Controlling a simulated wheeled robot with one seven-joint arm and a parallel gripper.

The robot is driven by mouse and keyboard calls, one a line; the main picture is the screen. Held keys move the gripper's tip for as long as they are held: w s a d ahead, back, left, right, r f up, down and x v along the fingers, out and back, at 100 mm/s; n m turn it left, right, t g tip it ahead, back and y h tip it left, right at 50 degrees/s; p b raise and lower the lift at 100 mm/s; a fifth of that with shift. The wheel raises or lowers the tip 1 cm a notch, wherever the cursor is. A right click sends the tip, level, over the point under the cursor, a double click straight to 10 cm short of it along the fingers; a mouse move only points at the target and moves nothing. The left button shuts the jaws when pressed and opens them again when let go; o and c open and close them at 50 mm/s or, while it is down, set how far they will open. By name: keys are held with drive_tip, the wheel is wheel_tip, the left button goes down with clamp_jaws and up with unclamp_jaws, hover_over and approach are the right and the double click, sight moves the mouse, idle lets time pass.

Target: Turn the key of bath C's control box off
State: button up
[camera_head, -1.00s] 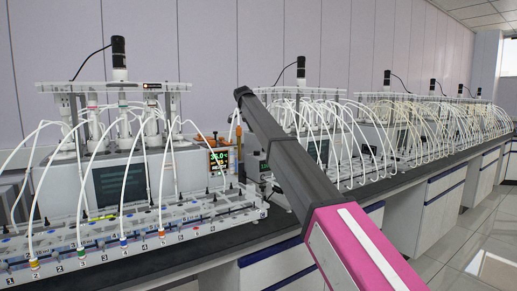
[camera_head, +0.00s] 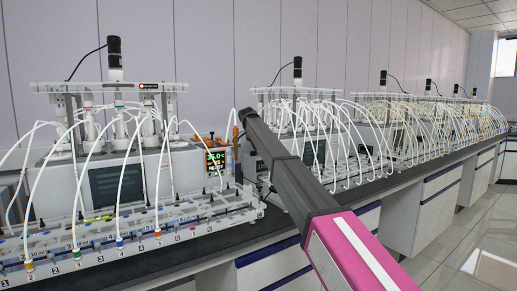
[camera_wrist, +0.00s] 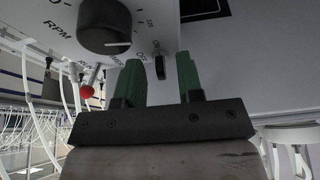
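In the wrist view, a white control panel (camera_wrist: 205,55) fills the upper part. A small dark upright key (camera_wrist: 160,66) sits on it below ON/OFF lettering. My gripper (camera_wrist: 158,62) is open, its two green fingers standing left and right of the key with gaps showing; I cannot tell how deep they reach. A large black knob (camera_wrist: 104,26) marked RPM is left of the key. In the head view my dark arm link crosses the middle and hides the gripper and key. No letter naming the bath is readable.
The nearest bath unit (camera_head: 118,183) with white tubes and a lit display (camera_head: 215,161) stands left. More tubed units (camera_head: 315,125) line the bench behind my arm. In the wrist view, a red ball-shaped part (camera_wrist: 86,91) and tubes are left of the gripper. Floor is clear at right.

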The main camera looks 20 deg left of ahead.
drive_tip(key=shift+c, duration=0.3)
clamp_jaws()
drive_tip(key=shift+d+n, duration=0.1)
drive_tip(key=shift+n, duration=0.3)
drive_tip(key=n, duration=0.2)
drive_tip(key=n+t+y, duration=0.1)
drive_tip(key=shift+s+d+n+y, duration=0.2)
drive_tip(key=shift+n+y, duration=0.1)
drive_tip(key=shift+n, duration=0.1)
drive_tip(key=shift+d+n+y, duration=0.2)
drive_tip(key=shift+n+y, duration=0.7)
drive_tip(key=shift+n, duration=1.3)
drive_tip(key=shift+o, duration=0.3)
unclamp_jaws()
